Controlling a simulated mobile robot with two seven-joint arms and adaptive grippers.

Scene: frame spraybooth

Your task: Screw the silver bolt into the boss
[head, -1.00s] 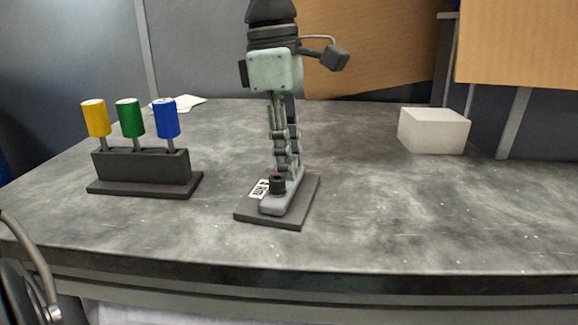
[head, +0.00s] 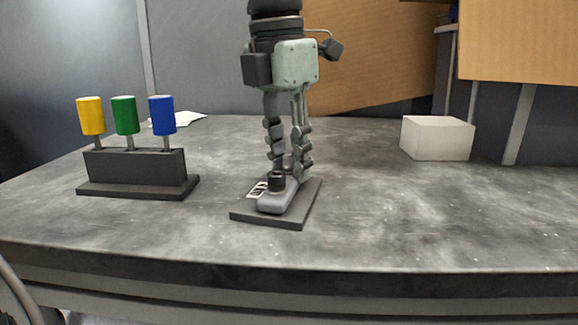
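My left gripper (head: 290,170) points straight down at the middle of the table, its two fingers upright with a narrow gap between them. The fingertips are low over a grey block (head: 280,200) on a dark base plate (head: 297,220), just behind a short black cylinder (head: 277,181) on that block. A small greyish bit shows between the fingertips, but I cannot tell whether it is the silver bolt or whether the fingers press on it. The boss is not clearly seen; the fingers may hide it. My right gripper is not in view.
A dark rack (head: 135,165) at the left holds yellow (head: 90,116), green (head: 125,115) and blue (head: 162,115) handled tools. A white block (head: 437,138) stands at the back right. The table (head: 420,220) is clear right of the base plate.

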